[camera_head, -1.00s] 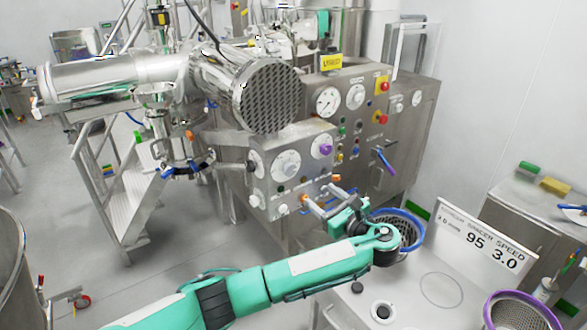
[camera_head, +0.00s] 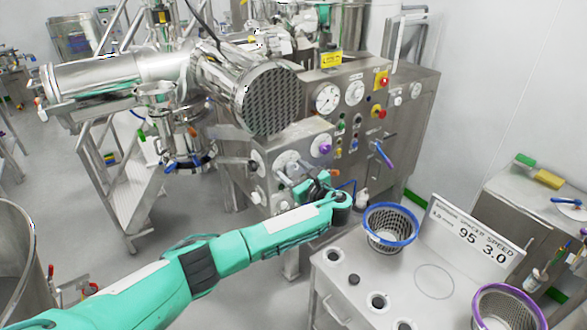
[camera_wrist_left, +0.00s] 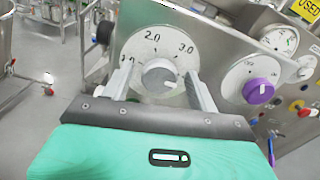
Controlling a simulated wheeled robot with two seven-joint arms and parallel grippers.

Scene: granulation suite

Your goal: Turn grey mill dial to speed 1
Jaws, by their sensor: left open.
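The grey mill dial (camera_wrist_left: 160,75) is a round grey knob on a white plate marked 1.0, 2.0 and 3.0. It fills the middle of the left wrist view. In the head view its white plate (camera_head: 287,161) is on the steel control panel, partly behind my gripper. My left gripper (camera_head: 289,177) is at the panel front, open. In the wrist view its two fingers lie to the left and right of the knob, with visible gaps; contact does not show. My right gripper is not in view.
A purple knob (camera_wrist_left: 258,91) is just right of the dial. A blue-rimmed basket (camera_head: 390,228) and a purple-rimmed basket (camera_head: 507,308) stand on the bench at the right. A large steel drum end (camera_head: 270,98) is above the panel. Open floor shows at lower left.

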